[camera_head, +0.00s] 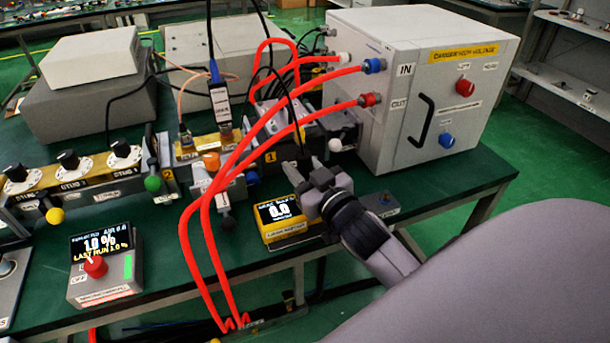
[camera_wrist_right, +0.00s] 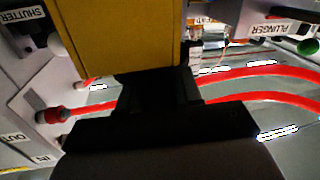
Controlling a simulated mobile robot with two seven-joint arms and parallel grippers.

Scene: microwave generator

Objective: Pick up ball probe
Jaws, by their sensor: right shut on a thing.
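My right gripper (camera_head: 318,188) is beside a yellow-cased meter (camera_head: 281,217) with a dark "0.0" display, at the table's front edge. In the right wrist view, its dark fingers (camera_wrist_right: 158,90) are closed against a large yellow block (camera_wrist_right: 125,38), which looks like the meter's case. The fingers cover the contact. I cannot make out a separate ball probe for sure. A small white ball (camera_head: 335,145) shows just beyond the gripper, and a white ball (camera_wrist_right: 58,45) also shows beside the yellow block in the wrist view. My left gripper is not in view.
A white cabinet (camera_head: 425,90) with IN and OUT ports stands behind right. Red hoses (camera_head: 245,165) loop from it across the bench to the left of the gripper. A black cable hangs above the gripper. A grey control box (camera_head: 104,270) with a red knob sits front left.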

